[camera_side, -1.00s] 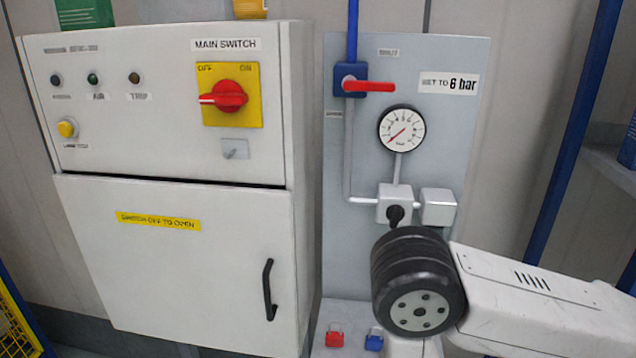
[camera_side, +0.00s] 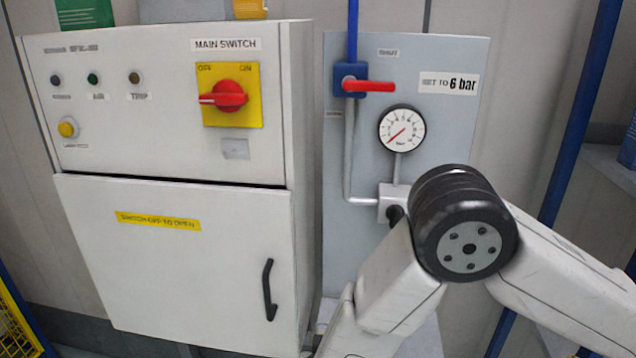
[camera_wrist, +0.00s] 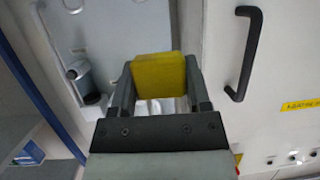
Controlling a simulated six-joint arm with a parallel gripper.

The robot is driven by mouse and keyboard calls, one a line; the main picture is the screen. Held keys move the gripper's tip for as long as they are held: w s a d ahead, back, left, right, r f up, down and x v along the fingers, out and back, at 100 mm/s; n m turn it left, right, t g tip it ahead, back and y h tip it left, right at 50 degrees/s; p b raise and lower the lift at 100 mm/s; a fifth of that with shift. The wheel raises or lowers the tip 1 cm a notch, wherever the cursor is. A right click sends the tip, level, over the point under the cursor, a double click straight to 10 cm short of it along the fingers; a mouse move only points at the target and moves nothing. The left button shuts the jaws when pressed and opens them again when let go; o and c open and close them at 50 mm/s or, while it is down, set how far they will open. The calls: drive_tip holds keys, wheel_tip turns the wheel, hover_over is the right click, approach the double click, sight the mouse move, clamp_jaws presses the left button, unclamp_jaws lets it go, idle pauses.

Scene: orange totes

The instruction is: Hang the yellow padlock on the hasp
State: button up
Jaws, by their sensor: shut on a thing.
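The yellow padlock (camera_wrist: 157,76) is between the two fingers of my gripper (camera_wrist: 160,88) in the wrist view, and the gripper is shut on it. A bright metal part, likely the shackle, shows between the fingers below the yellow body. In the side view my arm's links fill the lower right, and the gripper and padlock are out of sight. The hasp (camera_side: 236,149) is a small grey plate on the cabinet front, below the red and yellow main switch (camera_side: 230,95). Nothing hangs on it.
The white cabinet (camera_side: 180,260) has a black door handle (camera_side: 269,290), which also stands close right of my gripper in the wrist view (camera_wrist: 243,54). A grey panel (camera_side: 455,130) with a gauge (camera_side: 401,129), pipes and a red-handled valve (camera_side: 368,86) stands beside the cabinet.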

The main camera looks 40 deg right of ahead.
drive_tip(key=w+a+r+y, duration=0.1)
drive_tip(key=w+a+r, duration=0.3)
drive_tip(key=r, duration=0.3)
drive_tip(key=w+a+r, duration=0.4)
drive_tip(key=w+r, duration=0.1)
drive_tip(key=r, duration=0.2)
drive_tip(key=n+t+y, duration=0.1)
drive_tip(key=n+t, duration=0.1)
approach(236, 178)
drive_tip(key=a, duration=0.3)
drive_tip(key=shift+s+a+r, duration=0.2)
drive_tip(key=shift+r, duration=0.05)
drive_tip(key=shift+w+d, duration=0.15)
drive_tip(key=shift+d, duration=0.05)
drive_tip(key=shift+w+d+f, duration=0.2)
drive_tip(key=shift+w+d, duration=1)
drive_tip(key=shift+d, duration=0.05)
drive_tip(key=shift+w+d+f, duration=0.2)
drive_tip(key=shift+w+d, duration=1)
drive_tip(key=shift+w, duration=0.05)
drive_tip(key=shift+w+d+f, duration=0.35)
drive_tip(key=shift+w, duration=0.05)
drive_tip(key=shift+d+f, duration=0.1)
drive_tip(key=shift+f, duration=0.05)
drive_tip(key=shift+w+d+f+g, duration=0.1)
drive_tip(key=shift+d+f+g, duration=0.05)
drive_tip(key=shift+f+g, duration=0.15)
drive_tip(key=o, duration=1.2)
